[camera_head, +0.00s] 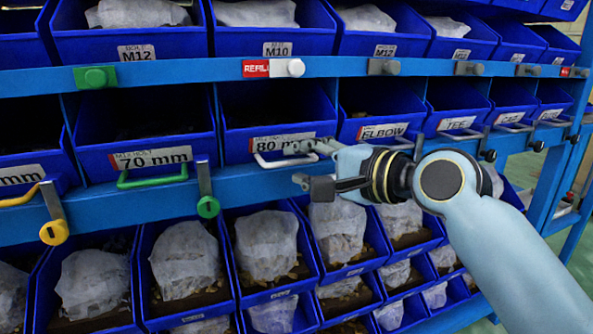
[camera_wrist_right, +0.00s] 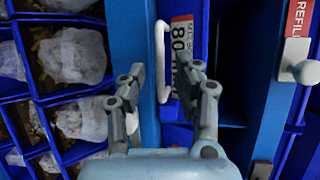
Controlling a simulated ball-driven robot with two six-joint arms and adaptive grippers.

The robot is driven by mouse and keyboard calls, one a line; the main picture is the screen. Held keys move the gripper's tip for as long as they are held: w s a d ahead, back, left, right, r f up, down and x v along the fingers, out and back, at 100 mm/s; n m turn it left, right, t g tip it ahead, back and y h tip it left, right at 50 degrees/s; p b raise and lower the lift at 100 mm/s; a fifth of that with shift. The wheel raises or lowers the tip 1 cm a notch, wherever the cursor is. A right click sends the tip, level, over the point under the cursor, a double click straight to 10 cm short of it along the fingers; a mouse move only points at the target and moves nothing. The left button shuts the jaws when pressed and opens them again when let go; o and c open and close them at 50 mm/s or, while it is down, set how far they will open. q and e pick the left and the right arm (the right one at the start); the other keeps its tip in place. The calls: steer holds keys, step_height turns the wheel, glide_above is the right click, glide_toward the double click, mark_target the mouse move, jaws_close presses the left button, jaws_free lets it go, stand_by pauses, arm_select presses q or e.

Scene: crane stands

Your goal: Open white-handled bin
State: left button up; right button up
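The white-handled bin (camera_head: 240,147) is a blue bin labelled 80 mm in the middle row. Its white handle (camera_head: 268,161) is on the lower front, and it also shows upright in the right wrist view (camera_wrist_right: 160,50). The bin sits in the rack with its front level with its neighbours. My right gripper (camera_head: 302,164) is at the right end of the handle. In the right wrist view the gripper (camera_wrist_right: 165,72) is open, with one fingertip on each side of the handle; contact cannot be told. My left gripper is not in view.
A white knob (camera_head: 296,67) beside a red REFILL label is on the rail above. Left is the 70 mm bin with a green handle (camera_head: 152,177); right is the ELBOW bin (camera_head: 372,117). A green-knobbed latch (camera_head: 208,206) hangs on the lower rail. Filled bins stand below.

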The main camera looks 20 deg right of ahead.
steer(key=shift+x, duration=1.1)
jaws_close()
